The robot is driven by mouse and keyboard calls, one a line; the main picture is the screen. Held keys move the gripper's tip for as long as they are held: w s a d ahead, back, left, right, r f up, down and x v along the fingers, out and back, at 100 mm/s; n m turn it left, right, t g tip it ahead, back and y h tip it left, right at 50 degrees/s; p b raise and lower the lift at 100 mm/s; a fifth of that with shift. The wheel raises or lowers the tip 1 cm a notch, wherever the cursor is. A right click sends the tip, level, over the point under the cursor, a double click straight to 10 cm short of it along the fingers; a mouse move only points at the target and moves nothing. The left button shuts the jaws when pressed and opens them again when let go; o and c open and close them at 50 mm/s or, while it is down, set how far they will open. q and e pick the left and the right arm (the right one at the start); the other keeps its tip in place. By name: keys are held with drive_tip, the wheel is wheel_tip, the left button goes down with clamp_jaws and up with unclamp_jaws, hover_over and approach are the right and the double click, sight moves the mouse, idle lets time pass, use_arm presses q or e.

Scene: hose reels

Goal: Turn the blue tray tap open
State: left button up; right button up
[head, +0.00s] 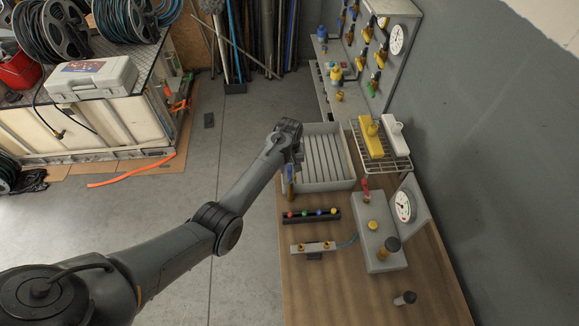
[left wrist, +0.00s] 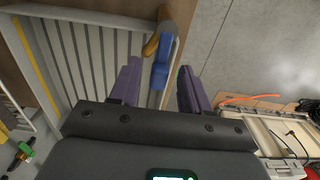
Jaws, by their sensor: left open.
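The blue tray tap has a blue lever handle (left wrist: 160,72) and a brass body (left wrist: 151,45). It is at the left side of the grey ribbed tray (head: 325,186), and in the head view its blue handle (head: 290,172) shows just below my left gripper (head: 292,158). In the left wrist view, my left gripper (left wrist: 160,80) is open, with its two purple fingers on either side of the blue handle. A gap shows beside each finger, so it is not gripped. My right gripper is not in view.
A black strip with coloured knobs (head: 312,215), a small manifold (head: 313,248) and a grey gauge box (head: 377,235) stand on the wooden bench (head: 350,300). A wire rack (head: 387,164) holds yellow and white bottles. Open floor lies left of the bench.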

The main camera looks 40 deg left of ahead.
use_arm(q)
drive_tip(key=shift+f, duration=0.1)
clamp_jaws()
idle(0.4)
drive_tip(key=shift+s+a+n+p, duration=0.1)
drive_tip(key=shift+s+n+p, duration=1.05)
drive_tip(key=shift+n, duration=1.6)
drive_tip(key=shift+s+a+n+p, duration=0.1)
drive_tip(key=shift+s+n+p, duration=0.6)
drive_tip(key=shift+n+p, duration=1.5)
drive_tip(key=shift+s+n+p, duration=0.85)
drive_tip(key=shift+s+n, duration=0.05)
drive_tip(key=shift+n, duration=2.35)
